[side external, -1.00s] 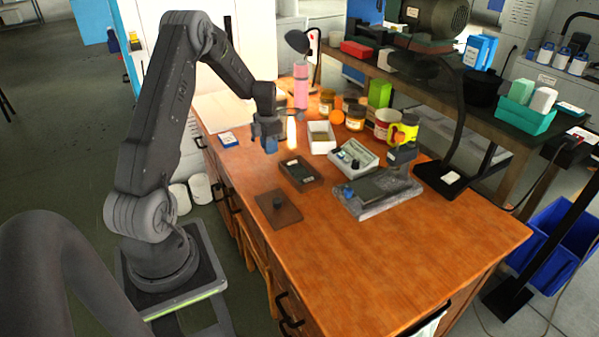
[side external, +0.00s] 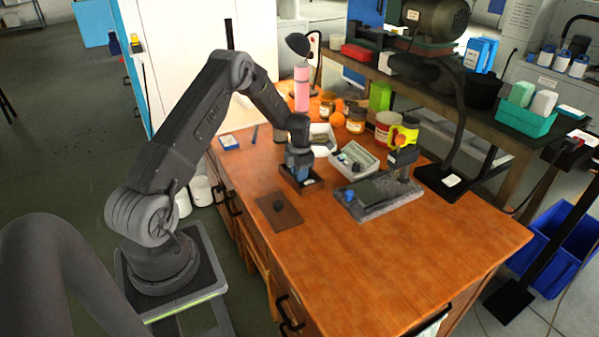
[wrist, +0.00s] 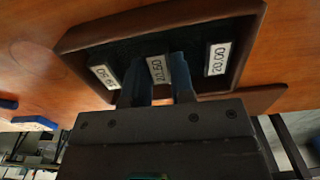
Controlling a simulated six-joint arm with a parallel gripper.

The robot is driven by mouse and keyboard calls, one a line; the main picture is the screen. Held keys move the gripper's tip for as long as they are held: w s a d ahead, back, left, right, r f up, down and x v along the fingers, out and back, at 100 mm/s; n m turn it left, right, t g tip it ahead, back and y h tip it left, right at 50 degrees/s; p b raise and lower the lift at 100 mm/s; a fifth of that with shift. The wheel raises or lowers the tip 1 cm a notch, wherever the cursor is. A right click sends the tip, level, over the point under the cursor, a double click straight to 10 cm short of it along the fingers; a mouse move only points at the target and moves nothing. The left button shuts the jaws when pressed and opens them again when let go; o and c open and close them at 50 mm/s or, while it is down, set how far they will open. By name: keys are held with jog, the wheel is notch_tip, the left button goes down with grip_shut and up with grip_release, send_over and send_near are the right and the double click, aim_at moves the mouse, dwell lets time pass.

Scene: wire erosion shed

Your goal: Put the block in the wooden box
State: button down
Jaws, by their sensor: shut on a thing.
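The wooden box (side external: 309,189) is a small open dark-brown tray on the bench. It also shows in the wrist view (wrist: 257,32), with a dark lining. My gripper (side external: 302,174) points down over the box. In the wrist view my gripper (wrist: 160,78) has its two blue fingers shut on the block (wrist: 157,68), a small dark piece with a white label that seems to read 20.50. The block is within the box's outline, between two other labelled pieces. I cannot tell whether it touches the box floor. The side view hides the block behind my fingers.
Labelled pieces sit left (wrist: 104,76) and right (wrist: 218,58) in the box. A flat brown lid with a knob (side external: 279,208) lies in front. A grey instrument (side external: 353,160) and a grey stone plate (side external: 378,194) stand to the right. The bench front is clear.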

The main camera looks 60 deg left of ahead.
jog(key=shift+f, duration=0.1)
jog(key=c, duration=1)
grip_release()
